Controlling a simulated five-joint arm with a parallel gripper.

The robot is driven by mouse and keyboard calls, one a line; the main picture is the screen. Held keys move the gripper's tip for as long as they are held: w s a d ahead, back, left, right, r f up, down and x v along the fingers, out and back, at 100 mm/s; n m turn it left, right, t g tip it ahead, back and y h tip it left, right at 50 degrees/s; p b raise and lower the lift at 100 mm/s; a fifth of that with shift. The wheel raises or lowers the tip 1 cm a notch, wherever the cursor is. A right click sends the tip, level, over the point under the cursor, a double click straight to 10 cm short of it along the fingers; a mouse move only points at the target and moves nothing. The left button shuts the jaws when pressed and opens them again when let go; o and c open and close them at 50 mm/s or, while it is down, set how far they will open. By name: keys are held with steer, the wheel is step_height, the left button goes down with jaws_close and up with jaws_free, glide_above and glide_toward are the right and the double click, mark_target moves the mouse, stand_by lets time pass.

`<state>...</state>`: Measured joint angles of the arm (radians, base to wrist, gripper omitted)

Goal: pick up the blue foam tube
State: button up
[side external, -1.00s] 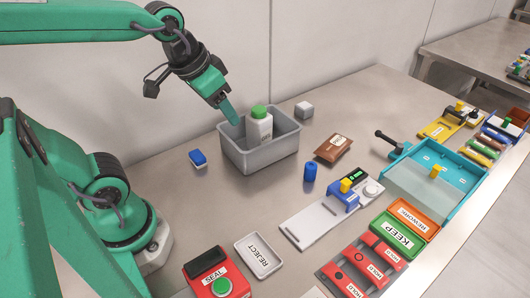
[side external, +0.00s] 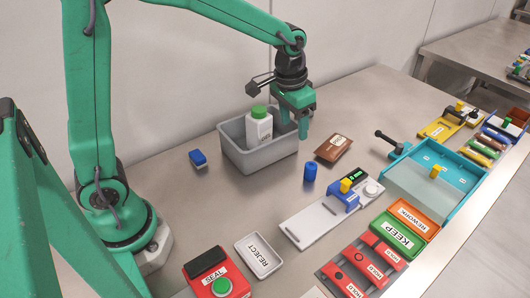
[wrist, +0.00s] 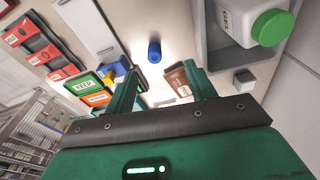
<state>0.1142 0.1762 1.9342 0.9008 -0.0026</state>
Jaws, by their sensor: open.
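The blue foam tube (side external: 309,173) stands upright on the metal table, to the right of the grey bin. In the wrist view the tube (wrist: 154,52) shows beyond my fingertips, roughly in line with the gap between them. My gripper (side external: 295,125) points down above the right side of the bin, behind and above the tube and apart from it. In the wrist view its two green fingers (wrist: 161,75) are spread with nothing between them.
The grey bin (side external: 262,162) holds a white bottle with a green cap (side external: 259,125). A brown pouch (side external: 333,148) lies right of the tube, and a white slide fixture (side external: 310,224) in front. A blue block (side external: 198,158) lies left of the bin.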

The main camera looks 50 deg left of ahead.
steer(key=g, duration=0.1)
glide_above(311, 165)
steer(key=shift+m, duration=0.3)
step_height(311, 165, down, 9)
steer(key=shift+w+r, duration=0.1)
steer(key=shift+f, duration=1.3)
steer(key=shift+f, duration=0.15)
steer(key=shift+f, duration=2.45)
steer(key=c, duration=1)
